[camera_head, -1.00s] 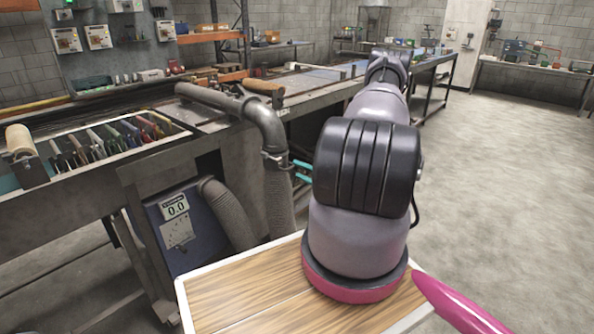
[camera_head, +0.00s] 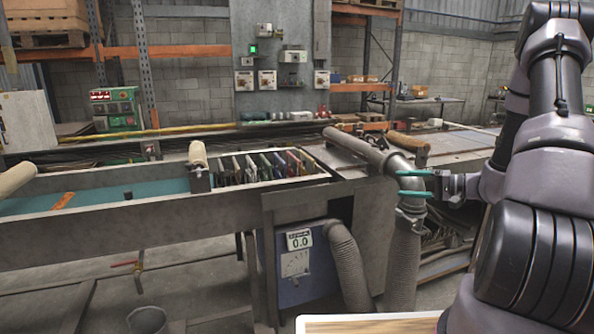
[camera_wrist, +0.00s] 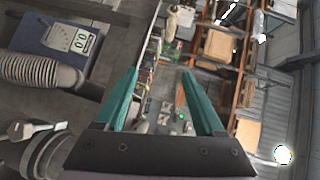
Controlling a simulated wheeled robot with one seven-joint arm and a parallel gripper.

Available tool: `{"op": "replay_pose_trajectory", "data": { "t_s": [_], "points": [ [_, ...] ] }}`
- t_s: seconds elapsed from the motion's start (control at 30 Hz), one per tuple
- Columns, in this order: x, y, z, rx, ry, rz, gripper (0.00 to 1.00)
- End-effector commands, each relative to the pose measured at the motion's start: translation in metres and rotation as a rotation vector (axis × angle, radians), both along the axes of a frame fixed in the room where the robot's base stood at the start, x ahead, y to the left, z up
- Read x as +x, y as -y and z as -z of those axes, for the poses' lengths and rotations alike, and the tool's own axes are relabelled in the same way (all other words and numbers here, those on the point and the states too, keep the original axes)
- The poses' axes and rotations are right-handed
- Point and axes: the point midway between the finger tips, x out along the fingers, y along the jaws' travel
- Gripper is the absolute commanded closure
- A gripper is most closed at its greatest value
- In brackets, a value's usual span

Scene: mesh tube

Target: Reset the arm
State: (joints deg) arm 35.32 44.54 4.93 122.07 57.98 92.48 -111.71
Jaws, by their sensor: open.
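My gripper (camera_head: 402,183) is open, with two teal fingers pointing left and nothing between them. In the head view its fingers overlap the upper part of a grey mesh tube (camera_head: 403,262); I cannot tell whether they touch it. My arm comes in from the right side, bent, with its upper links at the right edge. In the wrist view the open gripper (camera_wrist: 160,74) also shows empty, its fingers spread apart.
A bent grey pipe (camera_head: 355,147) lies on the workbench and leads to the tube. A blue box (camera_head: 298,262) with a 0.0 display and a ribbed hose (camera_head: 347,268) sits beneath. Several coloured tools (camera_head: 265,167) stand in the bench tray. A bucket (camera_head: 147,320) stands at the front left.

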Motion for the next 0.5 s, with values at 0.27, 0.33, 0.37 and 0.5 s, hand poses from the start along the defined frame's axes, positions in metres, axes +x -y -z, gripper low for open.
{"op": "replay_pose_trajectory", "data": {
  "t_s": [0.27, 0.33, 0.37, 0.5],
  "points": [
    [-0.058, -0.069, -0.089, -0.236, -0.180, -0.248, 0.29],
    [-0.076, -0.081, -0.106, -0.309, -0.221, -0.278, 0.29],
    [-0.083, -0.085, -0.112, -0.343, -0.237, -0.287, 0.29],
    [-0.119, -0.100, -0.141, -0.502, -0.298, -0.295, 0.29]
  ]
}}
